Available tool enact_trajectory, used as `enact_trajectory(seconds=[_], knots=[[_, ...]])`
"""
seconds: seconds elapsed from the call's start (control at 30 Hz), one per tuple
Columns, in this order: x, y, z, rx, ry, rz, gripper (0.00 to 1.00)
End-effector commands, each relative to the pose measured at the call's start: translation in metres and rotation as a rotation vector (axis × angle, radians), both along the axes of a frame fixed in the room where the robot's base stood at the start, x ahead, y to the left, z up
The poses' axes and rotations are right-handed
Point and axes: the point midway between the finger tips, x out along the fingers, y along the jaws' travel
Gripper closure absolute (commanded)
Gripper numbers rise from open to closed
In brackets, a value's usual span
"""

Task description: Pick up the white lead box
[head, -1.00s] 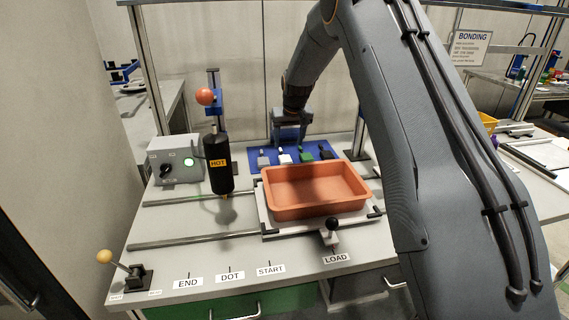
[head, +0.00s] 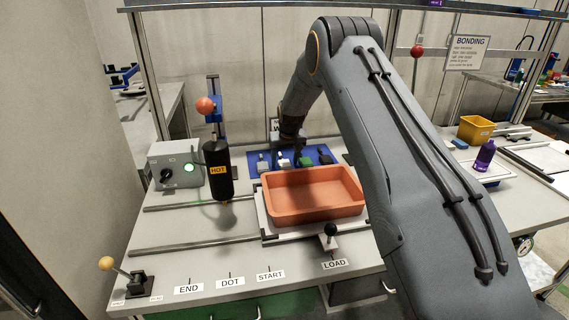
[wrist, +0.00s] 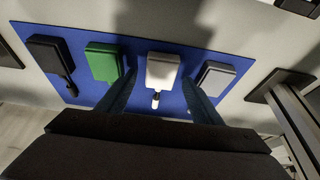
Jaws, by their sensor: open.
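The white lead box (wrist: 162,70) lies on a blue mat (wrist: 139,35) between a green box and a grey box, its small stem pointing toward my gripper. In the head view the white box (head: 283,163) shows behind the orange tray. My gripper (wrist: 159,84) is open, with one blue finger at each side of the white box in the wrist view. I cannot tell whether the fingers touch it or how high they are above the mat. In the head view my gripper is dark and mostly hidden by my arm.
A green box (wrist: 103,62), a black box (wrist: 50,55) and a grey box (wrist: 214,77) share the mat. The orange tray (head: 312,196) stands in front of the mat. A black HOT dispenser (head: 218,170) stands left of the tray, and a post rises at the right.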

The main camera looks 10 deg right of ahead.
Motion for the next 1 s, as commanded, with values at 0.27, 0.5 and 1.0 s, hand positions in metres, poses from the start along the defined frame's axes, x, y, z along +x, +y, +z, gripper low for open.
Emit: enact_trajectory(seconds=[0.27, 0.5, 1.0], knots=[[0.002, 0.000, -0.005, 0.000, -0.001, 0.001, 0.41], [0.002, 0.000, -0.005, 0.000, -0.001, 0.001, 0.69], [0.004, 0.000, 0.011, 0.000, -0.005, 0.000, 0.86]])
